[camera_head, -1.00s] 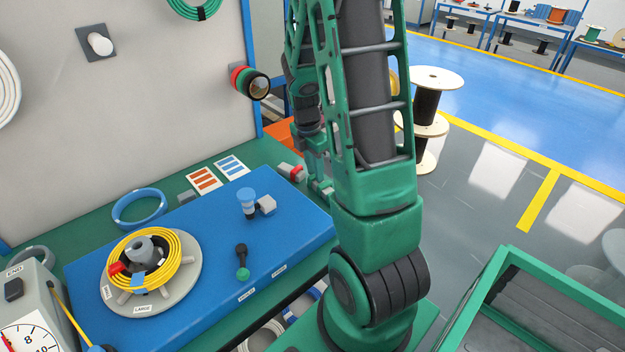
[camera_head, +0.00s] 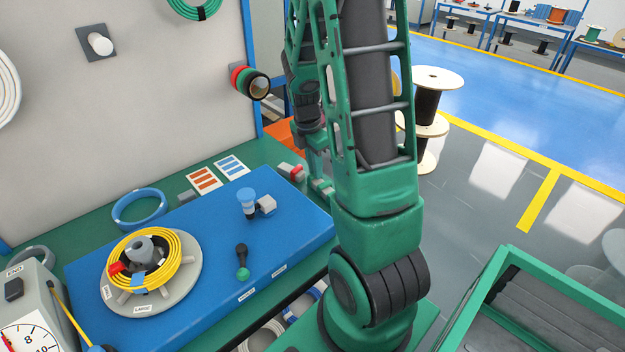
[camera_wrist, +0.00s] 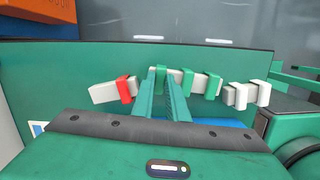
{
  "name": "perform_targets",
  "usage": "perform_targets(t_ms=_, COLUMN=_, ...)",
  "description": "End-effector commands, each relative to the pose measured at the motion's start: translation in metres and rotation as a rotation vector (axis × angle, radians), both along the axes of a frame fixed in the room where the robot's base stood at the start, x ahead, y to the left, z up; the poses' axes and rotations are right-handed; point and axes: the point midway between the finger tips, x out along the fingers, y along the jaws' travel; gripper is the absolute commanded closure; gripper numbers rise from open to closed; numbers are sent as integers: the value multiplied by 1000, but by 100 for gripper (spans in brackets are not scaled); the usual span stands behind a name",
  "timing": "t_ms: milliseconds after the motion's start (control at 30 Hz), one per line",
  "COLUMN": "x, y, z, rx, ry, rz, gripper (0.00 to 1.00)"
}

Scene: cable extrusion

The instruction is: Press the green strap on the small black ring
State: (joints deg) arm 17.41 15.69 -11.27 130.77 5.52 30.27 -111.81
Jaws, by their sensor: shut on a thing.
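Green strap pieces (camera_wrist: 213,86) show just right of the fingertips; what lies between the tips is mostly hidden. In the head view my gripper (camera_head: 322,186) is at the far right edge of the blue board, partly hidden behind my arm. I cannot make out a small black ring for certain.
Red (camera_wrist: 124,89) and white blocks (camera_wrist: 264,93) flank the fingers. A blue ring (camera_head: 139,208) lies behind the board. A wall peg holds coloured rings (camera_head: 257,86).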

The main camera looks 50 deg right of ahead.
Motion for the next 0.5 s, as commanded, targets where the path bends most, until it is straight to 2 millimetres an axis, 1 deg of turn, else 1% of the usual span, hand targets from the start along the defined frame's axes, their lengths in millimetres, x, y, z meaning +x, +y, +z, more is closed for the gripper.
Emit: perform_targets(t_ms=500, x=0, y=-1, z=36, rx=-1, ry=-2, rz=-1, gripper=99)
